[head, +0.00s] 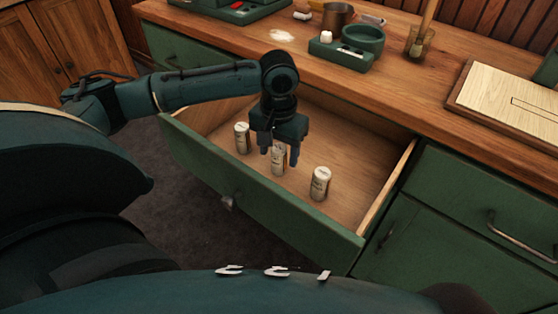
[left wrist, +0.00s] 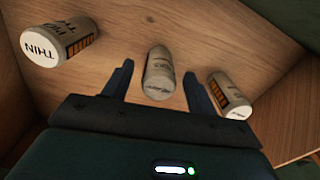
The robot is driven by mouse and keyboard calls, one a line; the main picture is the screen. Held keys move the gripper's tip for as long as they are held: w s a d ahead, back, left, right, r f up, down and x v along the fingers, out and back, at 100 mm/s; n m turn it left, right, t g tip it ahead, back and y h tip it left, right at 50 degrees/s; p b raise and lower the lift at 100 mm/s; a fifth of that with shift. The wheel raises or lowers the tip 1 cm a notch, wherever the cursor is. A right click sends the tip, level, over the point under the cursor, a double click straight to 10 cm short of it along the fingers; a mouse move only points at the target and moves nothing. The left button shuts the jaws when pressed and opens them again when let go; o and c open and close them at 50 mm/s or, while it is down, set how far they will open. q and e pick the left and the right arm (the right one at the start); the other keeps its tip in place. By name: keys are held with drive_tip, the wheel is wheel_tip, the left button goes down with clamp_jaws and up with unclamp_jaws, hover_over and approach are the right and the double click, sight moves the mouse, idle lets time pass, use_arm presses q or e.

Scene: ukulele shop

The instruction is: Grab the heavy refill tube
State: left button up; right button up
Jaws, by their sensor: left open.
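Three pale refill tubes stand in the open drawer in the head view: left (head: 241,138), middle (head: 278,162) and right (head: 320,184). My left gripper (head: 280,156) points down at the middle tube, its fingers apart. In the left wrist view the middle tube (left wrist: 159,75) shows between the open fingers (left wrist: 157,78); whether they touch it is unclear. One outer tube (left wrist: 60,32) reads "THIN" on its cap. The other outer tube (left wrist: 230,95) has an orange striped label. No word "heavy" is readable. My right gripper is not in view.
The green drawer's front panel (head: 250,207) and side walls surround the tubes. The wooden counter (head: 415,85) above holds a green tray (head: 340,54), a brush in a jar (head: 420,43) and a wooden board (head: 510,100). Bare drawer floor lies around the tubes.

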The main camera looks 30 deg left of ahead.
sight(279, 161)
use_arm(q)
wheel_tip(279, 161, down, 4)
drive_tip(key=shift+d+r+b, duration=0.1)
drive_tip(key=shift+r+b, duration=0.05)
drive_tip(key=shift+b, duration=0.15)
drive_tip(key=shift+r, duration=0.1)
drive_tip(key=c, duration=1.1)
